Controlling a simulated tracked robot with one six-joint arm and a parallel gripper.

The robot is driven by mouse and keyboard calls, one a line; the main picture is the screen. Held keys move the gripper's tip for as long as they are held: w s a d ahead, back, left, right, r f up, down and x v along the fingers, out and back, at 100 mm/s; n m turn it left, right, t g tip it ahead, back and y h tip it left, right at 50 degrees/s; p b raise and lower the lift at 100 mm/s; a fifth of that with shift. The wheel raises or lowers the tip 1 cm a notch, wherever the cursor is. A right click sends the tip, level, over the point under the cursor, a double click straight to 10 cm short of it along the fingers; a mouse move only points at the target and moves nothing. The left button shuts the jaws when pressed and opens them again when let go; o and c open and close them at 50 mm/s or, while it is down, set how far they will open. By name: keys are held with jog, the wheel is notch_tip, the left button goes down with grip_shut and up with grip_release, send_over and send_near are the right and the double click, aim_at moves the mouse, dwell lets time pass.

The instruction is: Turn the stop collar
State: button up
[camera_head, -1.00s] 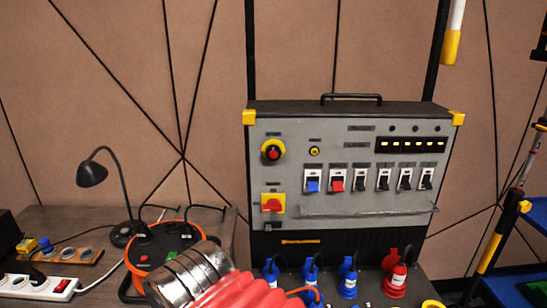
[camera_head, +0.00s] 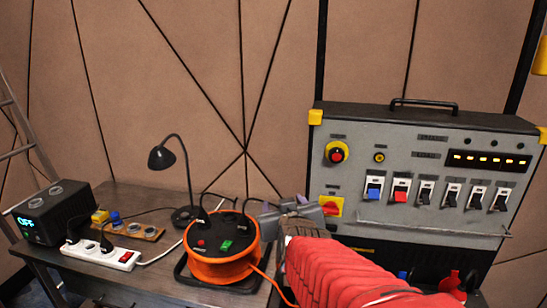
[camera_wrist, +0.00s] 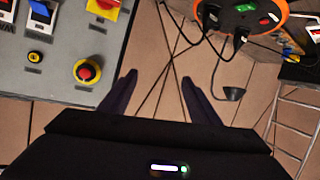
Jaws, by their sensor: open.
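The stop collar is the yellow ring (camera_head: 329,154) around the red stop button (camera_head: 337,155), at the upper left of the grey control panel (camera_head: 385,212). In the wrist view the yellow collar (camera_wrist: 79,70) shows at the left, upside down, with the red button in its middle. My gripper (camera_wrist: 158,80) is open and empty in the wrist view. Its dark fingers are apart from the collar, which lies left of them. In the head view my gripper (camera_head: 288,208) is below and left of the collar, beside the panel's left edge.
A red rotary switch (camera_head: 331,208) on a yellow plate sits below the collar. An orange cable reel (camera_head: 222,270), a black lamp (camera_head: 163,158) and a white power strip (camera_head: 105,254) stand on the table at left. A ladder (camera_wrist: 296,125) shows in the wrist view.

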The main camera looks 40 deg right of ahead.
jog(key=s+d+r+m+h, duration=0.1)
jog(key=s+d+r+h, duration=0.1)
jog(key=d, duration=0.4)
jog(key=s+d+r+m+h, duration=0.1)
jog(key=s+d+r+h, duration=0.1)
jog(key=d, duration=0.5)
jog(key=shift+s+h, duration=0.5)
jog(key=shift+h, duration=0.5)
jog(key=shift+w, duration=0.1)
